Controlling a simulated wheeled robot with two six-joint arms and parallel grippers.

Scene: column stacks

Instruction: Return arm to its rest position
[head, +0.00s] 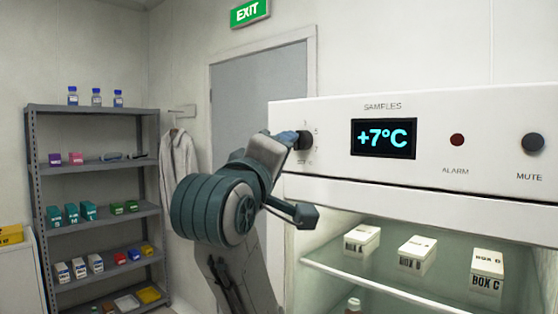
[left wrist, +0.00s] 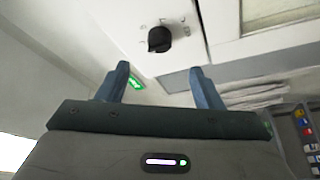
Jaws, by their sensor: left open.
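My left gripper (head: 287,138) is raised in front of the white sample fridge panel (head: 345,180), at its left end. It also shows in the left wrist view (left wrist: 160,76), with its two blue-grey fingers apart and nothing between them. A black dial knob (left wrist: 159,39) with markings around it lies beyond the fingertips, apart from them in that view. In the head view the knob (head: 303,140) is partly hidden by the gripper. The display (head: 384,139) reads +7°C. My right gripper is in neither view.
A red alarm lamp (head: 457,140) and a black mute knob (head: 532,143) are on the panel's right. Below, white boxes (head: 415,252) stand on a glass shelf (head: 385,285). A grey rack (head: 92,108) with bottles and boxes stands left, beside a hanging lab coat (head: 178,160).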

